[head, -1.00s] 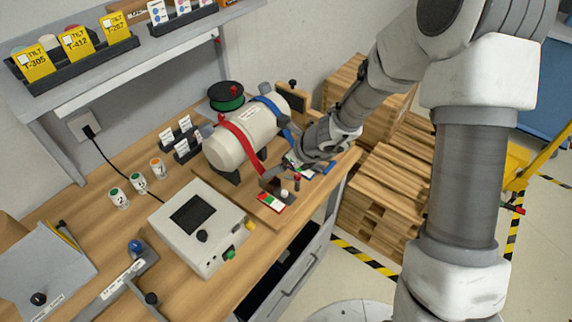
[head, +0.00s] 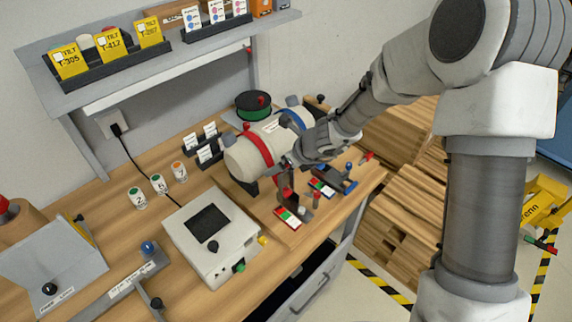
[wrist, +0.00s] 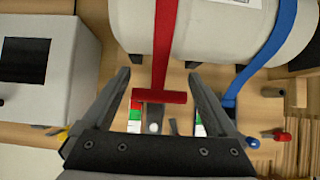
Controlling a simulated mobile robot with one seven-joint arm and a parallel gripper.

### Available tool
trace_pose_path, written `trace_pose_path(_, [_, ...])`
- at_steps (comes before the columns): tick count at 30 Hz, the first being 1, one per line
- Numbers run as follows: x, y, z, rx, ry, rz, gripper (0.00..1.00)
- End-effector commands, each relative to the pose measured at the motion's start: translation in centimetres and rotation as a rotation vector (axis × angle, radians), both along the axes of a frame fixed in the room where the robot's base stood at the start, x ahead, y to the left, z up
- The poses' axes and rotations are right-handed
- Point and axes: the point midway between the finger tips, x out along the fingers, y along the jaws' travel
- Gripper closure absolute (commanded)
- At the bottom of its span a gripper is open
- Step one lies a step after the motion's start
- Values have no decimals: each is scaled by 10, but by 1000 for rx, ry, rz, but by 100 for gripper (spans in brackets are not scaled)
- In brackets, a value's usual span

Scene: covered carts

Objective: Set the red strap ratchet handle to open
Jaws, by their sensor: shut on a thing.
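A white cylinder (head: 240,163) lies on a wooden workbench, with a red strap (head: 257,148) and a blue strap around it. The red strap also shows in the wrist view (wrist: 166,40) and runs down to the red ratchet handle (wrist: 160,96), a crosswise red bar. In the head view my gripper (head: 288,167) is at the front of the cylinder, partly hiding the ratchet. A red, green and white label (head: 287,218) is at the red ratchet's base. The handle's exact angle is unclear.
The blue strap (wrist: 270,50) and its ratchet, with a blue knob (wrist: 252,142), are close on the right. A white box with a dark screen (head: 205,226) stands left. Wooden pallets (head: 390,205) are right of the bench. A shelf (head: 170,70) hangs behind.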

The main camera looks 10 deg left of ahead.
Motion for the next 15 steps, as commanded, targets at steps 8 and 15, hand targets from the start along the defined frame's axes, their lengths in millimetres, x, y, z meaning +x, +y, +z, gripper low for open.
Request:
trace_pose_path(8, [3, 7, -2, -10, 14, 2, 89])
trace_pose_path(15, [3, 6, -2, -12, 13, -1, 46])
